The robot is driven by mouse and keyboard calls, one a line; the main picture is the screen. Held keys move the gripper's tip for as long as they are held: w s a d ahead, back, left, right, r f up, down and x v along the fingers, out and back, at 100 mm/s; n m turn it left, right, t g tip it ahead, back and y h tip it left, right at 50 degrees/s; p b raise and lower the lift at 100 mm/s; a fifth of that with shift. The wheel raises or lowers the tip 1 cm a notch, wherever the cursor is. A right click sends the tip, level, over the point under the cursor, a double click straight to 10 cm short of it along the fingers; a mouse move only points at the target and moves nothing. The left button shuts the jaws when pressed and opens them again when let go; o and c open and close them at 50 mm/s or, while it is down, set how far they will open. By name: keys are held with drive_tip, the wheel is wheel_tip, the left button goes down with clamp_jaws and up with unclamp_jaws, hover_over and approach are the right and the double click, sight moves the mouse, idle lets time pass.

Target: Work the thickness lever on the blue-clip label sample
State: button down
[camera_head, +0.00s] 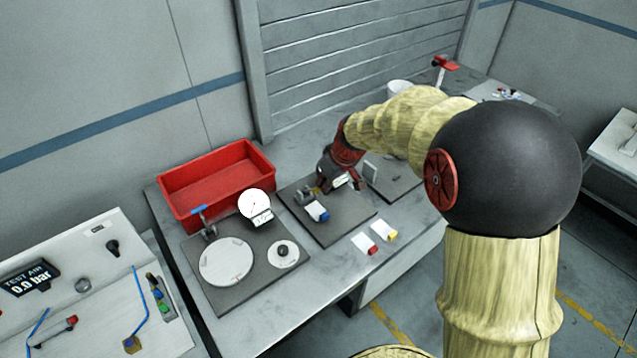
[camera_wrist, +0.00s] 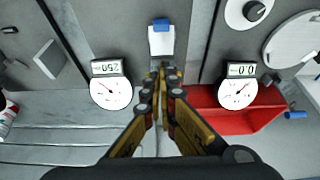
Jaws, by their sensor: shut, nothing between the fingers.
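The blue-clip label sample (camera_head: 317,211) lies on a dark mat (camera_head: 340,230) in the head view. In the wrist view its white sheet (camera_wrist: 161,46) and blue clip (camera_wrist: 161,22) show just beyond my fingertips. My gripper (camera_head: 325,188) is over the same mat, behind the sample; in the wrist view its fingers (camera_wrist: 164,72) are together and empty. A round thickness dial with a digital display (camera_wrist: 110,84) stands to the left of the fingers in the wrist view. The thickness lever cannot be made out; my fingers cover part of that station.
Samples with a red clip (camera_head: 372,250) and a yellow clip (camera_head: 391,234) lie near the bench's front edge. A red bin (camera_head: 240,158) stands at the back left. Another dial (camera_head: 254,205) stands on the left mat (camera_head: 225,296), beside a round white plate (camera_head: 226,262).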

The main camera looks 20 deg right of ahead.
drive_tip(key=shift+s+d+f+b, duration=0.25)
drive_tip(key=shift+s+f+b, duration=0.5)
drive_tip(key=shift+f+b, duration=0.45)
drive_tip(key=shift+s+d+f+b, duration=0.25)
drive_tip(key=shift+s+f+b, duration=0.5)
drive_tip(key=shift+f+b, duration=0.45)
drive_tip(key=shift+s+d+f+b, duration=0.25)
drive_tip(key=shift+s+f+b, duration=0.5)
drive_tip(key=shift+f+b, duration=0.4)
drive_tip(key=shift+f, duration=0.1)
